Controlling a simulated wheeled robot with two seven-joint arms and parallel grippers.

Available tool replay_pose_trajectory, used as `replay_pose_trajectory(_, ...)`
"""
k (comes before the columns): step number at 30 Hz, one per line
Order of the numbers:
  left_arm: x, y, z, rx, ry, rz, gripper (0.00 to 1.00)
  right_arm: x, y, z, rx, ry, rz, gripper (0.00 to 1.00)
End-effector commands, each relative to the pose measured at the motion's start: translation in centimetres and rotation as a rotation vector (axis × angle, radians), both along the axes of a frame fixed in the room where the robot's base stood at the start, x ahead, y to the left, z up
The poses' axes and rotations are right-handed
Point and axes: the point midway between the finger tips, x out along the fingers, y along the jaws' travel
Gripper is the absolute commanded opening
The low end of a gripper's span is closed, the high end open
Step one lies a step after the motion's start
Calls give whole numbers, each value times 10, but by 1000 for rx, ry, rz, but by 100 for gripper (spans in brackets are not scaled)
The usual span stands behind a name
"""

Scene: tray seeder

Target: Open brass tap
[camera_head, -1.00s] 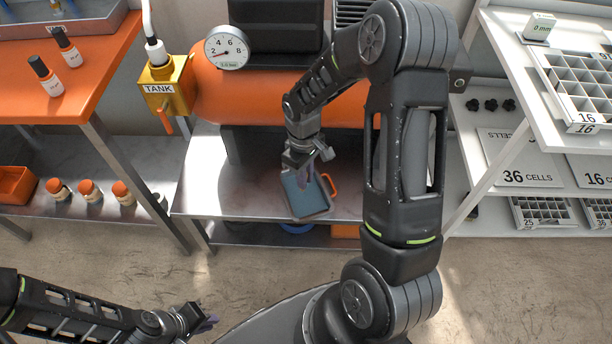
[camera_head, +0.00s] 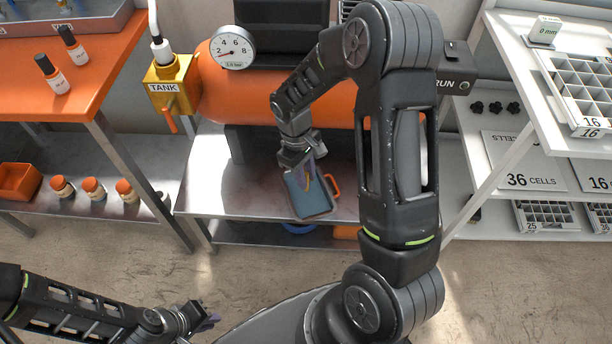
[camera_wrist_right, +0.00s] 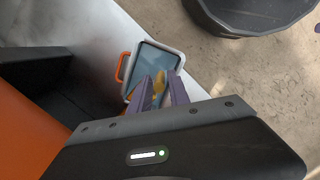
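A brass block (camera_head: 184,73) labelled TANK with an orange lever (camera_head: 170,120) is at the tank's left end. My left gripper (camera_head: 208,322) is low at bottom left, away from everything.
An orange bench (camera_head: 105,75) stands left, with bottles above and below. White shelving (camera_head: 465,215) with cell trays stands right. A pressure gauge (camera_head: 232,47) sits above the tank.

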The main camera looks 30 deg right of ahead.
Motion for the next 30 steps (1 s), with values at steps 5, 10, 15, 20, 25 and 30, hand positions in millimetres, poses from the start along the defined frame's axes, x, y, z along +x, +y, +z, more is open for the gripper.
replay_pose_trajectory(5, 0, 0, 4, 0, 0, 0, 11, 5, 2, 28, 0, -4, 2, 22)
replay_pose_trajectory(10, 0, 0, 7, 0, 0, 0, 11, 9, 3, 55, 1, -4, 1, 22)
replay_pose_trajectory(15, 0, 0, 8, 0, 0, 0, 11, 10, 4, 68, 0, -2, 1, 22)
replay_pose_trajectory(20, 0, 0, 8, 0, 0, 0, 11, 10, 5, 69, 0, 0, 1, 22)
replay_pose_trajectory(25, 0, 0, 8, 0, 0, 0, 11, 10, 4, 69, 0, 0, 1, 22)
replay_pose_trajectory(30, 0, 0, 8, 0, 0, 0, 11, 10, 4, 69, 0, 0, 1, 22)
